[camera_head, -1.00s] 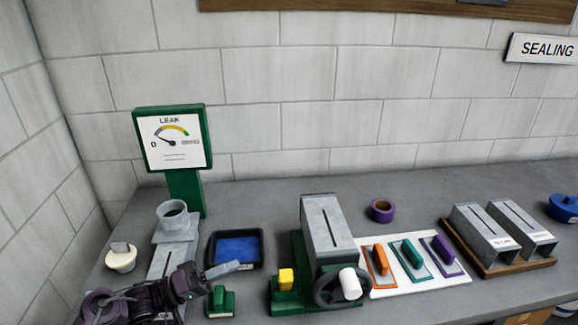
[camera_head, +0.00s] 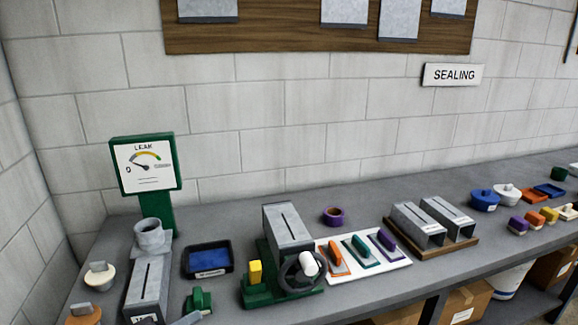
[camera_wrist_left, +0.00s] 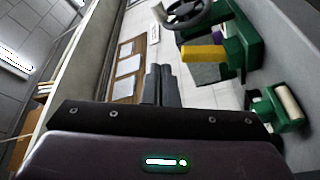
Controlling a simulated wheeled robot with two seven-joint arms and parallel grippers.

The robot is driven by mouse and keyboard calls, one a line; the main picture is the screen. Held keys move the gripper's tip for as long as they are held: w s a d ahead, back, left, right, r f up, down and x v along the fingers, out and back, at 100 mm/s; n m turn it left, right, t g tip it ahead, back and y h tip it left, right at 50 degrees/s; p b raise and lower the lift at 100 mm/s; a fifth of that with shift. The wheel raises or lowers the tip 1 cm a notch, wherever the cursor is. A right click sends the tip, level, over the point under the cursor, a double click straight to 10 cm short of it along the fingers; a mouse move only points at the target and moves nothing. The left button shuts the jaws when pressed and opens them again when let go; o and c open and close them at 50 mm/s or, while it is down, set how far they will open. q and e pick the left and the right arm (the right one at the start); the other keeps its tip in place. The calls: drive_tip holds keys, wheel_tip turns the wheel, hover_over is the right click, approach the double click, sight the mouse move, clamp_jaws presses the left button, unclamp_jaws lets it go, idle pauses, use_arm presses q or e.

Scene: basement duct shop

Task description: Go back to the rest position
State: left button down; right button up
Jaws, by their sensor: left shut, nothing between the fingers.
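My left gripper (camera_head: 187,319) shows only as its grey fingertips at the bottom edge of the head view, just below the small green block (camera_head: 199,300). In the left wrist view its two dark fingers (camera_wrist_left: 162,85) are together with nothing between them. The arm behind it is out of the head view. My right gripper is not in view.
The grey bench holds a leak gauge (camera_head: 146,166), a grey duct (camera_head: 148,288), a blue tray (camera_head: 208,259), a green stand with a handwheel (camera_head: 303,272), a white board with coloured tools (camera_head: 392,251) and a wooden rack (camera_head: 432,252). Cartons (camera_head: 465,303) stand below.

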use_arm(q)
drive_tip(key=d+f+m+y, duration=0.2)
drive_tip(key=d+f+y, duration=0.2)
drive_tip(key=f+y, duration=0.5)
drive_tip(key=s+a+m+g+y, duration=0.1)
drive_tip(key=s+a+g+y, duration=0.2)
drive_tip(key=s+g+y, duration=1)
drive_tip(key=s+f+t+h, duration=0.2)
drive_tip(key=s+f+h, duration=0.1)
drive_tip(key=f, duration=1.1)
drive_tip(key=s+f+t+h, duration=0.2)
drive_tip(key=s+f+h, duration=0.15)
drive_tip(key=f, duration=1.05)
drive_tip(key=s+a+f+g, duration=0.1)
drive_tip(key=s+a+f, duration=0.2)
drive_tip(key=s+f, duration=1.6)
drive_tip(key=shift+s+a+f+b, duration=0.2)
drive_tip(key=shift+s+f+b, duration=0.15)
drive_tip(key=shift+s, duration=0.2)
